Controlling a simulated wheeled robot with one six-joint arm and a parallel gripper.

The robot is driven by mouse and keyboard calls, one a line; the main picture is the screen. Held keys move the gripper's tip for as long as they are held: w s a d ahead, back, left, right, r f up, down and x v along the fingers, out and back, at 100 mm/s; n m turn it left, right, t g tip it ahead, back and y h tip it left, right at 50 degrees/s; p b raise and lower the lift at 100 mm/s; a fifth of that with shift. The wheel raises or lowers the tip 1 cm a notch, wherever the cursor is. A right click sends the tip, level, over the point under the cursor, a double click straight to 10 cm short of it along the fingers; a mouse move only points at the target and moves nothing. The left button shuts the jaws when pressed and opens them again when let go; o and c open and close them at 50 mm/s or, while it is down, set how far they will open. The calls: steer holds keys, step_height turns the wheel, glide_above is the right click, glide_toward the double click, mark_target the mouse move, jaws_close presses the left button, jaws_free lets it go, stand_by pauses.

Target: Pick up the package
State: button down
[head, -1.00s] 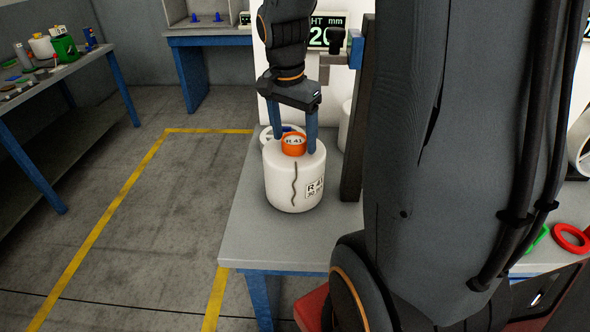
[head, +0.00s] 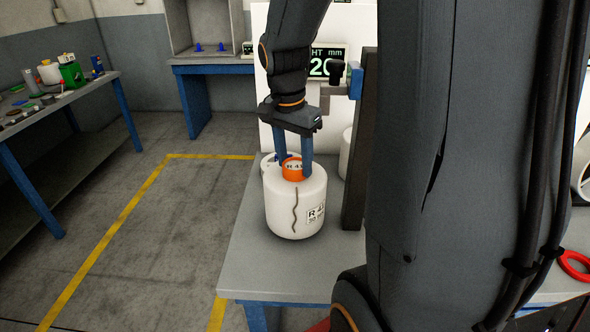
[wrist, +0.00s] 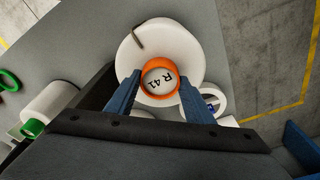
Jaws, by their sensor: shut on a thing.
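The package is a white yarn bobbin (head: 283,212) with an orange core ring (head: 292,174) on top marked R 41 and a dark yarn tail down its side. It stands upright on the grey table, with a white label on its right side. My gripper (head: 293,169) points down from above, its two blue fingers shut on the orange ring. In the wrist view the gripper (wrist: 159,82) has a finger on each side of the ring (wrist: 145,90), with the white bobbin (wrist: 195,50) around it. No gap under the bobbin can be made out.
A dark post (head: 354,180) stands close right of the bobbin, with a display (head: 328,62) behind. Other white bobbins stand behind and beside it, one with a green core (wrist: 32,128). A red ring (head: 574,265) lies at the right. The table's left and front edges are near.

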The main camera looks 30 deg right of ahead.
step_height(320, 180, up, 11)
steer(key=b, duration=0.2)
steer(key=s+a+p, duration=0.8)
steer(key=s+a, duration=0.2)
steer(key=s, duration=0.5)
steer(key=shift+r, duration=0.15)
stand_by(0.7)
stand_by(0.4)
